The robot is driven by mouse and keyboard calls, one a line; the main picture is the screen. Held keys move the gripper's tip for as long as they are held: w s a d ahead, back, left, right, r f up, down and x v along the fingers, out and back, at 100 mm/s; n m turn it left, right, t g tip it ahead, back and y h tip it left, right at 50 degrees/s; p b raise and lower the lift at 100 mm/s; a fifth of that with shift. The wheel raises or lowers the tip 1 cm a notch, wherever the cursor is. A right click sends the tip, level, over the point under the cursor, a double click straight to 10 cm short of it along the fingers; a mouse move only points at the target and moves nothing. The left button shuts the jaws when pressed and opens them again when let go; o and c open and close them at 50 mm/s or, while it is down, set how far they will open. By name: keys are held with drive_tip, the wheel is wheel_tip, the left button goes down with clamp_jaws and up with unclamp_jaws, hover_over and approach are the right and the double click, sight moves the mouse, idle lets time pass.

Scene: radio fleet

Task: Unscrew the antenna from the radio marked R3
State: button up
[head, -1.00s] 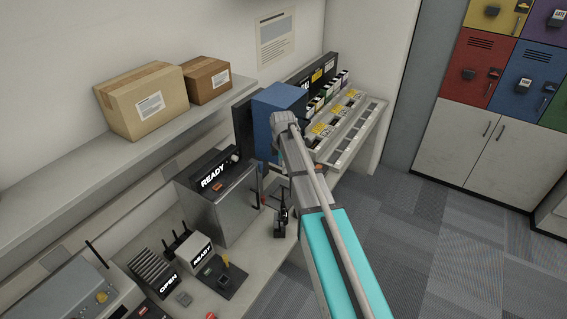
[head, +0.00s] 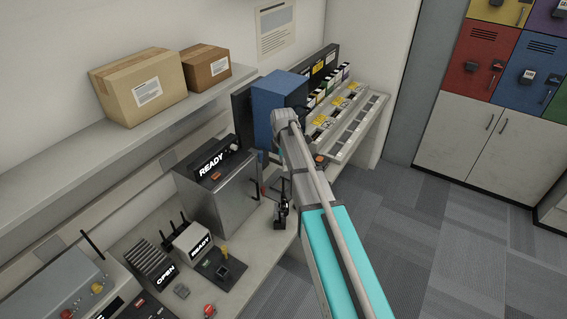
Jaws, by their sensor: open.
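A small black upright thing with a thin rod-like top (head: 281,210) stands near the bench's front edge, just left of my arm in the head view. It looks like a radio with its antenna, but it is too small and dark to be sure, and no R3 mark can be read. My arm reaches up from the lower right to a bend in front of a blue box. My gripper is hidden behind the arm, so its place relative to the radio cannot be told.
A steel cabinet marked READY (head: 232,200) stands left of the black thing. A smaller READY unit (head: 192,241) and an OPEN rack (head: 150,262) are further left. The blue box (head: 277,102) and a sloped tray rack (head: 350,130) are behind. Floor at right is clear.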

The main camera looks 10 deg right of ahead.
sight(283, 177)
drive_tip(key=shift+f+b, duration=4.6)
drive_tip(key=shift+f, duration=0.25)
clamp_jaws()
